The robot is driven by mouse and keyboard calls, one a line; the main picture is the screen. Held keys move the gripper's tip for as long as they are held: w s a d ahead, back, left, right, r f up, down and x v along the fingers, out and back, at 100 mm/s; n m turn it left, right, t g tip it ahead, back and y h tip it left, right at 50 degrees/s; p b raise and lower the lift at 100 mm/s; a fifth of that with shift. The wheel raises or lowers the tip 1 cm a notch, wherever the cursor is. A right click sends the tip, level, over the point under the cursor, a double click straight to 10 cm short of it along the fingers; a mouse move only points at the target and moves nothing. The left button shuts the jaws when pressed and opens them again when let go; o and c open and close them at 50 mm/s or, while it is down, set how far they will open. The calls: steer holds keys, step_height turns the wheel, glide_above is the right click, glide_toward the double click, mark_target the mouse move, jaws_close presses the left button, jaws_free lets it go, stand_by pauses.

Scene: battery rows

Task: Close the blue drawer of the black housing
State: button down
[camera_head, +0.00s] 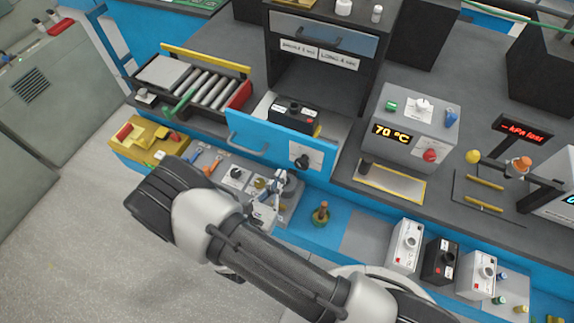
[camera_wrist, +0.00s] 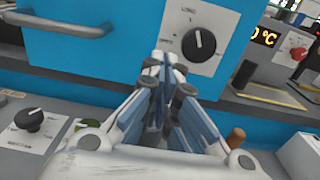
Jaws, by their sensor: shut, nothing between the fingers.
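The black housing (camera_head: 331,92) stands at the top middle of the head view. Its blue drawer (camera_head: 273,135) is pulled out towards me, with a bar handle on the left of its front and a black knob on a white plate at the right. In the wrist view the blue drawer front (camera_wrist: 95,62) fills the upper part, with the handle (camera_wrist: 65,22) at upper left and the knob (camera_wrist: 198,43) right of centre. My gripper (camera_head: 280,177) is shut and empty. In the wrist view my gripper (camera_wrist: 165,58) points at the drawer front below the knob; contact cannot be told.
A black box (camera_head: 294,113) with knobs sits in the open drawer. A grey 70 °C unit (camera_head: 411,125) stands to the right. A roller conveyor (camera_head: 208,88) lies to the left. Knob panels and a small brown-topped peg (camera_head: 321,212) are near my gripper on the front ledge.

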mark_target(291, 157)
steer(key=x, duration=0.5)
steer(key=shift+w+d+b, duration=0.1)
steer(key=shift+w+b, duration=0.25)
